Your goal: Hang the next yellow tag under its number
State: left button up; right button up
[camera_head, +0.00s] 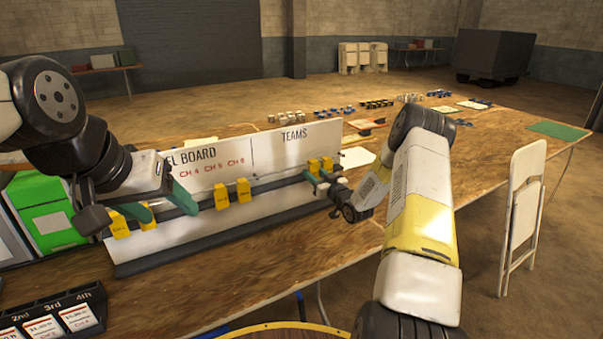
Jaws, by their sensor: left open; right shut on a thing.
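A long white board (270,148) stands on the wooden table, printed "EL BOARD", "CH 4", "CH 5", "CH 6" and "TEAMS". Yellow tags hang along its dark rail: two at the left (119,224) (146,218), two near the middle (221,197) (243,191). My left gripper (159,208) is open, its green fingers by the left tags and partly hiding that stretch of board. My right gripper (319,180) is shut at the right end of the rail, under "TEAMS", on a yellow tag (314,167). Another yellow tag (327,164) is right beside it. Which numbers the left tags hang under is hidden by my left arm.
A dark rack with cards (58,318) marked "2nd", "3rd", "4th" is at the lower left. A green box (48,215) stands behind it. Several small items lie at the table's far side. A white folding chair (523,205) stands right of the table.

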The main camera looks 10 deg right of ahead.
jog(key=v, duration=0.7)
jog(key=shift+s, duration=0.3)
dwell(0.3)
